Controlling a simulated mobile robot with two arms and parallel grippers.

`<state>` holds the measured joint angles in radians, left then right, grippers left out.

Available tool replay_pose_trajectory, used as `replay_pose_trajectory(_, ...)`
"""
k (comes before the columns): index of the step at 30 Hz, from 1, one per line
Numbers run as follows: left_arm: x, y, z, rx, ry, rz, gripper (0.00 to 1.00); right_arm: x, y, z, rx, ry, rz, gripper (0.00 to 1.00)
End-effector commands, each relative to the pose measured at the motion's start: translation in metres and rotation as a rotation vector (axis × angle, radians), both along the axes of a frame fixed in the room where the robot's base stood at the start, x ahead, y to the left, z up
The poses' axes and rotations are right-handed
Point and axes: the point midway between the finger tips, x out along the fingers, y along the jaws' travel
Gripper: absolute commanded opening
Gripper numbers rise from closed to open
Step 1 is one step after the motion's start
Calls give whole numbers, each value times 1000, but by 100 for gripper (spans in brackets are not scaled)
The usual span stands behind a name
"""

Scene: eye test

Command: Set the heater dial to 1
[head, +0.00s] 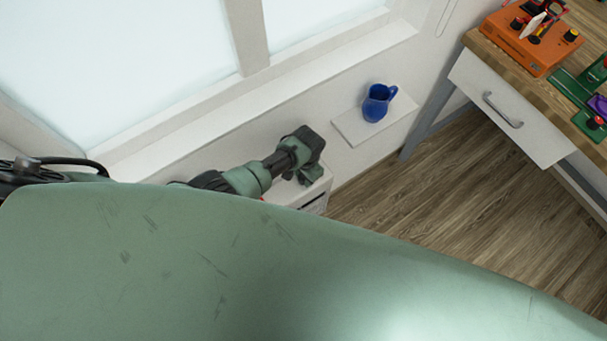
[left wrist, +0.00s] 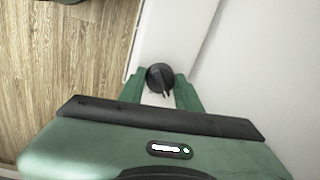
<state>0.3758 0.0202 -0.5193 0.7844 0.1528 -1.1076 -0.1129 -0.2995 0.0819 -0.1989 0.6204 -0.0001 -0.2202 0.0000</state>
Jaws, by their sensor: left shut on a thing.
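The heater (head: 317,197) is a white box low by the wall under the window, partly hidden by my arm and body in the head view. Its top also shows in the left wrist view (left wrist: 180,30). The heater dial (left wrist: 160,76) is a round black knob in the left wrist view, between the two green fingers of my left gripper (left wrist: 161,82). That gripper is shut on the dial. In the head view my left gripper (head: 303,177) points down onto the heater, and the dial is hidden. I cannot read any numbers or the dial's setting. My right gripper is not in view.
A blue jug (head: 375,108) stands on a small white wall shelf (head: 346,127) right of the heater. A wooden-topped table (head: 497,58) at the upper right bears an orange box (head: 530,45) and green items. Wooden floor (head: 440,200) is clear between.

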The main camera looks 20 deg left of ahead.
Motion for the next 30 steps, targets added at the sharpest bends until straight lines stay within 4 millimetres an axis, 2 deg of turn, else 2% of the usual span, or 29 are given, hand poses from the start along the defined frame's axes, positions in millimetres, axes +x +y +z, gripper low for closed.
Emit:
replay_pose_trajectory(17, 0, 0, 0, 1, 0, -32, 0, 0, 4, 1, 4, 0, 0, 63)
replay_pose_trajectory(18, 0, 0, 0, 1, 0, -32, 42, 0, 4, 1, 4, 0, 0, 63)
replay_pose_trajectory(20, 0, 0, 0, 1, 0, -32, 55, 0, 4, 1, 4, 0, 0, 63)
replay_pose_trajectory(30, 0, 0, 2, 0, 0, -31, 55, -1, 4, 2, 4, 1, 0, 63)
